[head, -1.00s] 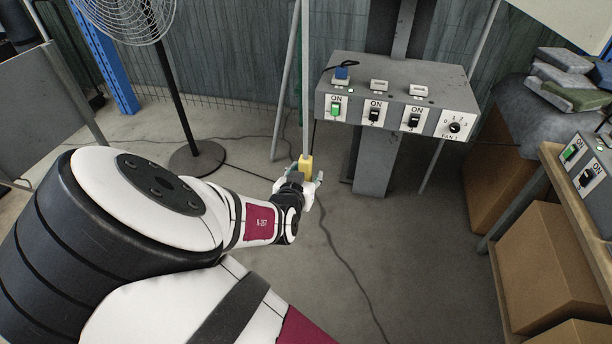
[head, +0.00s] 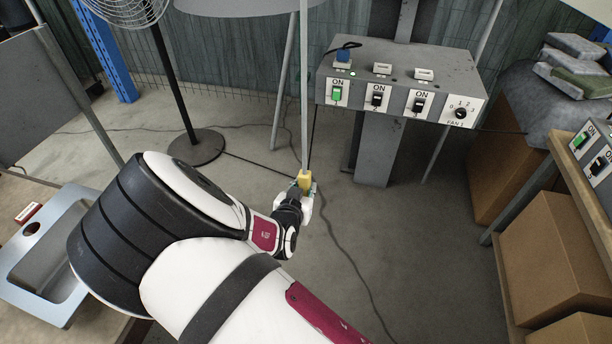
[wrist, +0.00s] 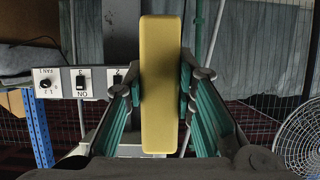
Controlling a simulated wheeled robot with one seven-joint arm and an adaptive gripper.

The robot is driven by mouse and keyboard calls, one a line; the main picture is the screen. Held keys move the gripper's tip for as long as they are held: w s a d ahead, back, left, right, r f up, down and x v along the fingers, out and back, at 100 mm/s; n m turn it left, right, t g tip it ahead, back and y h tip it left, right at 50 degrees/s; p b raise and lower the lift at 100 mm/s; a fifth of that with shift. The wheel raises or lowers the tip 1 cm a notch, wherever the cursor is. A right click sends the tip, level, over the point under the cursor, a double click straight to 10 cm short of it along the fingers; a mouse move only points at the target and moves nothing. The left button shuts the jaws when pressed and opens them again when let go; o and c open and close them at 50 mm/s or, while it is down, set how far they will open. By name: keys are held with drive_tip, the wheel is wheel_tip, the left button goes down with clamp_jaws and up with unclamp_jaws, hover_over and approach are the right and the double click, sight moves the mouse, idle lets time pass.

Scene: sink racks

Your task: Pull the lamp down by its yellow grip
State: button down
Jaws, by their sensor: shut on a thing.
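The yellow grip (head: 304,179) hangs at the lower end of a thin pale rod (head: 305,90) in the head view. My gripper (head: 305,190) is shut on the yellow grip. In the wrist view the yellow grip (wrist: 160,85) stands between the two green-padded fingers, which touch it on both sides. A wide grey disc-like shape (head: 240,5), perhaps the lamp, shows at the top edge of the head view, mostly cut off.
A grey control box (head: 400,85) with switches stands behind and right of the grip. A standing fan (head: 125,10) is at the upper left, a metal sink (head: 50,255) at the lower left. Cardboard boxes (head: 550,255) sit at the right.

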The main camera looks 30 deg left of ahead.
drive_tip(key=shift+f, duration=0.35)
drive_tip(key=shift+r, duration=0.1)
drive_tip(key=c, duration=1.3)
unclamp_jaws()
drive_tip(key=v, duration=0.7)
drive_tip(key=shift+s+d, duration=0.15)
drive_tip(key=shift+s, duration=0.05)
